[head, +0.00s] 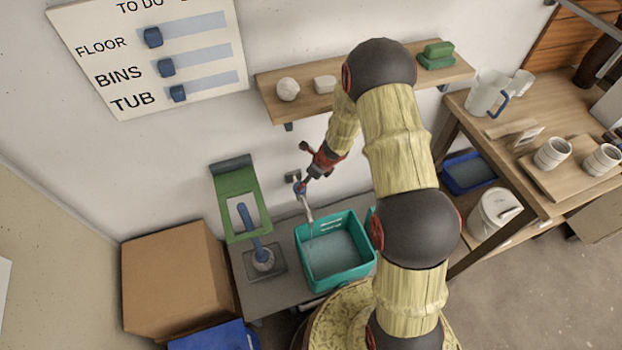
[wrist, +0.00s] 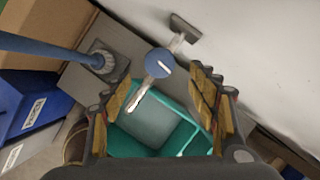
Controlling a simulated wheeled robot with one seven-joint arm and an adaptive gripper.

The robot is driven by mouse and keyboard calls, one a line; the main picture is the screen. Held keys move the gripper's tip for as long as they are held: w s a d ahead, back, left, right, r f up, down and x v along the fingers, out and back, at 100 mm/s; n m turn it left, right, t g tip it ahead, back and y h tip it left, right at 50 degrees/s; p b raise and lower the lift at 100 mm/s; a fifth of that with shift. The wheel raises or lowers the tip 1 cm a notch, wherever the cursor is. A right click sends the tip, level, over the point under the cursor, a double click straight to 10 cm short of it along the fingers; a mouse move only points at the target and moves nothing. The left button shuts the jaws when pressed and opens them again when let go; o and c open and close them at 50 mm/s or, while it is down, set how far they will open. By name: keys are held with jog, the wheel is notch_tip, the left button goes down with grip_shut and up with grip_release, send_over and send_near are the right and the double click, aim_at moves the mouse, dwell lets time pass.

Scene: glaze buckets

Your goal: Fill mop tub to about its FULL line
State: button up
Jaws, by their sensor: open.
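The teal mop tub (head: 302,240) sits on a grey stand below the wall tap (head: 299,188). Greyish water lies in the tub, and a thin pale stream seems to run down from the spout. Small white marks show near the tub's back rim, too small to read, so the level against a FULL line cannot be told. In the wrist view the tap's round blue knob (wrist: 160,63) and metal spout stand above the tub (wrist: 130,146). My gripper (wrist: 165,92) is open, its fingers spread on either side of the tap; contact cannot be told.
A mop with a blue handle (head: 246,218) and a green frame (head: 238,193) stand left of the tub. A cardboard box (head: 175,280) and blue bin (head: 215,337) are further left. A shelf (head: 370,86) hangs above; a wooden workbench (head: 480,130) is at right.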

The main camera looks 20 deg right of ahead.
jog(key=b+x, duration=0.2)
jog(key=x, duration=0.5)
jog(key=shift+w+a+f+b, duration=0.1)
jog(key=shift+a+f+b, duration=0.05)
jog(key=shift+f+b, duration=0.2)
jog(key=c, duration=0.3)
jog(key=c, duration=0.8)
jog(key=shift+c, duration=0.2)
